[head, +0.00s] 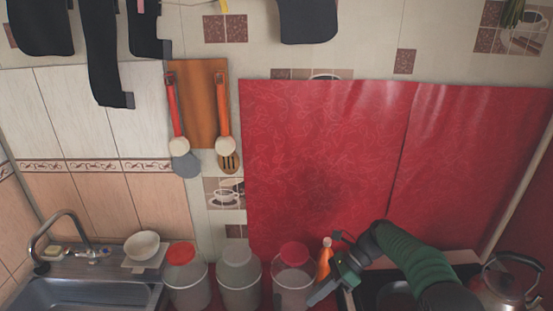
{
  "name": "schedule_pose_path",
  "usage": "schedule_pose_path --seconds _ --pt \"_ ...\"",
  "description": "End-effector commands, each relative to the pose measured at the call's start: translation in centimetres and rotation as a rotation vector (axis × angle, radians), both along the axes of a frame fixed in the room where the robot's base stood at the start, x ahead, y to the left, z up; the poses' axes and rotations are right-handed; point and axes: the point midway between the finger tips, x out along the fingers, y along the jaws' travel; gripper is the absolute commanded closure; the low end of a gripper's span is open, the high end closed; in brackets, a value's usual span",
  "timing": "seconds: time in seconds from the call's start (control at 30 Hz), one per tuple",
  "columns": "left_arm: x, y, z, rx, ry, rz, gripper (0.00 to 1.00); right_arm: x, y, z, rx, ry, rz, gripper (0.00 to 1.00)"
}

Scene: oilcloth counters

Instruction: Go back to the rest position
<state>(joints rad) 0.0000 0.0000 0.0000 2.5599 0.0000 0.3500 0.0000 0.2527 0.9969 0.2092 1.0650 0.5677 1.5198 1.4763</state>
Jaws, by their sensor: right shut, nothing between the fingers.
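My right gripper (318,295) is low in the picture, right of centre. It is dark, shut and empty, with its tip angled down to the left. My dark green right arm comes in from the lower right behind it. The gripper is close to an orange bottle (325,257) and a clear jar with a red lid (294,280). I cannot tell whether it touches either one. My left gripper and left arm are not in view.
Two more clear jars, one with a red lid (186,278) and one with a pale lid (238,277), stand to the left. Further left are a white bowl (142,245) and a metal sink (80,292). A kettle (506,281) stands at right. A red oilcloth wall (325,160) rises behind.

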Motion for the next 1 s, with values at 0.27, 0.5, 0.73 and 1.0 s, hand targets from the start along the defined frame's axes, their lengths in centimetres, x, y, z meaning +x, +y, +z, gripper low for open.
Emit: schedule_pose_path --seconds 0.27,0.5,0.73,1.0 --pt "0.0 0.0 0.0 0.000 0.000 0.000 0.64 -6.1 -2.1 -2.0 -0.268 -0.444 0.436 1.00" --pt "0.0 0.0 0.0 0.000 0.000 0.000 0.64 -13.1 -6.0 -2.6 -0.443 -0.776 0.961 1.00" --pt "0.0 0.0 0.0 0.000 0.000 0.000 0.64 -19.4 -8.4 -2.9 -0.519 -1.007 1.453 1.00" --pt "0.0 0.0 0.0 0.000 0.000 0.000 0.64 -21.2 -8.8 -3.2 -0.528 -1.070 1.611 1.00"
